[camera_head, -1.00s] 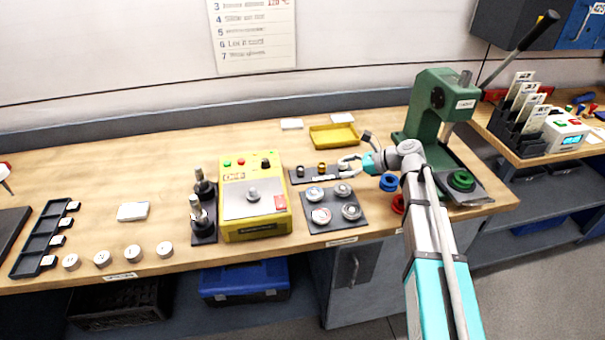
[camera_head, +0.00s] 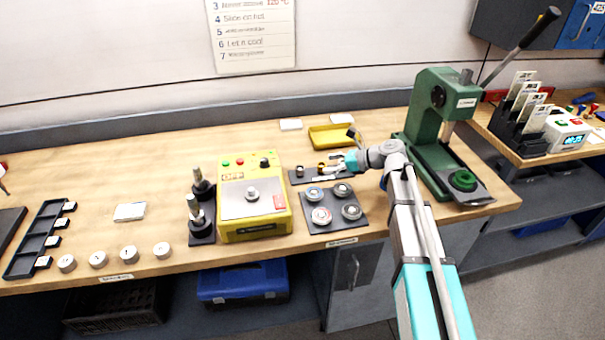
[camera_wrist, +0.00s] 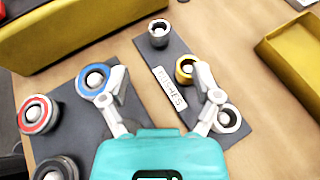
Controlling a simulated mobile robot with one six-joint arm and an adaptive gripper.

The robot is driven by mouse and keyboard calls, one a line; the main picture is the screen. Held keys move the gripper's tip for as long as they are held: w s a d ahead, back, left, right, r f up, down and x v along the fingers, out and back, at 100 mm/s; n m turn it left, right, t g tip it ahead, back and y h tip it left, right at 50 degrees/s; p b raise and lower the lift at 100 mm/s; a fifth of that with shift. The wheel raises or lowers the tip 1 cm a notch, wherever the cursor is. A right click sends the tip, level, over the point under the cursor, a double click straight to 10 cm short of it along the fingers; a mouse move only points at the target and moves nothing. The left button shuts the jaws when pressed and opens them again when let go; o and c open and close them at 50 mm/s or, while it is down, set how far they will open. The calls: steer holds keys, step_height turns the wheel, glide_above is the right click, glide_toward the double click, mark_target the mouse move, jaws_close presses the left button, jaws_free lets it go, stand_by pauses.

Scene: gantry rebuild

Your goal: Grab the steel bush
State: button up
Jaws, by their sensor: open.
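The dark bush tray (camera_head: 312,179) holds a row of three bushes. A grey metal bush (camera_head: 300,171) stands at its left end; it shows at the top in the wrist view (camera_wrist: 158,32). A brass-coloured bush (camera_head: 321,168) is in the middle. Another grey metal bush (camera_wrist: 228,118) is at the right end, partly covered by my right finger. I cannot tell for sure which grey one is steel. My gripper (camera_wrist: 160,82) is open and empty above the tray's label (camera_wrist: 170,88), its right finger close to the brass bush; in the head view my gripper (camera_head: 332,170) is over the tray's right part.
A tray of bearings (camera_head: 334,224) lies in front, under my left finger in the wrist view. The yellow heater box (camera_head: 252,205) is to the left. A yellow bin (camera_head: 333,138) stands behind. The green press (camera_head: 433,115) stands to the right. Bare bench lies behind the tray.

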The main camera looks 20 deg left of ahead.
mark_target(297, 168)
steer(key=shift+b+x, duration=0.65)
steer(key=shift+x, duration=1.6)
steer(key=shift+a, duration=0.2)
steer(key=shift+b+x, duration=1)
steer(key=shift+x, duration=1.45)
jaws_close()
